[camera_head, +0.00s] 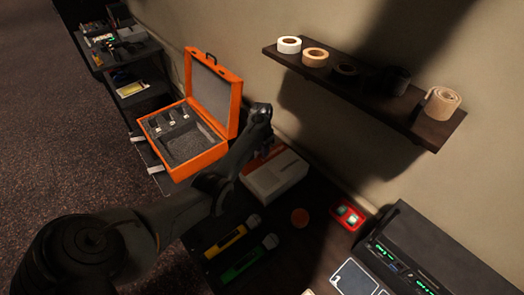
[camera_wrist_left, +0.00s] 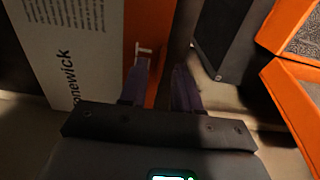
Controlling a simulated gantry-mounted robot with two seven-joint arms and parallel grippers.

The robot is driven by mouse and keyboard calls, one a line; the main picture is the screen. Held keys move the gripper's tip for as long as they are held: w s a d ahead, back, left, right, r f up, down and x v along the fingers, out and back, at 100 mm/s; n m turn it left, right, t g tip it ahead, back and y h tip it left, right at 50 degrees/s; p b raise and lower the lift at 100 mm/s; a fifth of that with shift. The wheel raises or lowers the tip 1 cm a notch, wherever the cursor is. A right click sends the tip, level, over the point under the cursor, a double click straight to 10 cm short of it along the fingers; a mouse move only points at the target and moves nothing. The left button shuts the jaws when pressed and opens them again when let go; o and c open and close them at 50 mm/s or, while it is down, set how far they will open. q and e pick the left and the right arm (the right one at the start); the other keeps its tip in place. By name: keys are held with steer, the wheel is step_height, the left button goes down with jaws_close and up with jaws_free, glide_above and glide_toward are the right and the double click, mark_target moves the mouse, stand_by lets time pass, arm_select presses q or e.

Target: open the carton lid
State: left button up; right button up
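The carton (camera_head: 273,181) is a white and orange box on the desk, and my left arm hides part of it. In the left wrist view the carton (camera_wrist_left: 75,60) shows its white printed face and an orange strip, with a small pale tab (camera_wrist_left: 143,50) at the strip. I see no raised lid. My left gripper (camera_head: 264,146) is over the carton's far left part. In the wrist view the left gripper (camera_wrist_left: 160,66) has its fingers apart, one over the orange strip by the tab, the other to its right. Contact cannot be told. My right gripper is not in view.
An open orange case (camera_head: 210,152) with foam inside stands left of the carton. A wall shelf (camera_head: 385,108) with tape rolls hangs above right. Yellow (camera_head: 226,241) and green (camera_head: 243,264) microphones, a red box (camera_head: 347,214) and a dark device (camera_head: 420,250) are nearer.

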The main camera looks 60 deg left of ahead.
arm_select(q)
steer(key=shift+f, duration=0.25)
steer(key=shift+c, duration=0.5)
jaws_close()
stand_by(0.9)
